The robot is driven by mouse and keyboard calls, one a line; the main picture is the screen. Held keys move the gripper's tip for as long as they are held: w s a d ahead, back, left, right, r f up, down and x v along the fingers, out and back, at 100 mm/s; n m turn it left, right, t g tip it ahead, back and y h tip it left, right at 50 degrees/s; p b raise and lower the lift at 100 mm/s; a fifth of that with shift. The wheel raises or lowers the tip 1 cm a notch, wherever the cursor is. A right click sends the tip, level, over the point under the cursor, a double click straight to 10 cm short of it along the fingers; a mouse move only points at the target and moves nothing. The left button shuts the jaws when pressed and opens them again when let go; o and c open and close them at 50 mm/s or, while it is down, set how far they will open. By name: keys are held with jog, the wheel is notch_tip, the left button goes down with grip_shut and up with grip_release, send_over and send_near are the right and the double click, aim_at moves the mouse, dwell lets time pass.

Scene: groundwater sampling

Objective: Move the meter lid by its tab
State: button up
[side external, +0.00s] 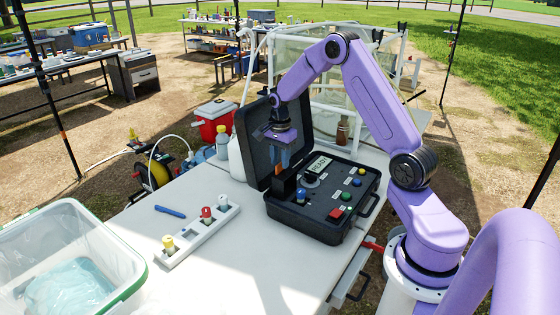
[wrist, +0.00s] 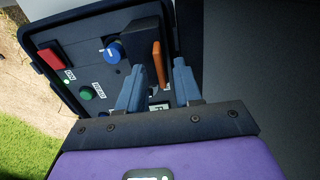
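The meter is built into an open black case (side external: 318,212) on the white table. A small black lid (wrist: 146,38) with an orange tab (wrist: 158,62) stands up from the panel in the wrist view. In the side view the lid (side external: 283,187) is at the panel's left, partly behind my gripper. My gripper (side external: 285,160) points down over it with blue fingers. In the wrist view the fingers (wrist: 157,75) are apart, one on each side of the orange tab, with visible gaps. I cannot tell how far the tab reaches between them.
The case's raised cover (side external: 255,140) stands close behind my gripper. The panel has a blue knob (wrist: 113,52), a red button (wrist: 50,59) and a green button (wrist: 86,93). A white rack (side external: 198,236) with capped vials, a blue pen (side external: 170,211) and a lined bin (side external: 75,265) lie left.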

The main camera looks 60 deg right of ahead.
jog(key=shift+f, duration=0.5)
grip_shut()
jog(key=shift+r, duration=0.1)
dwell(1.1)
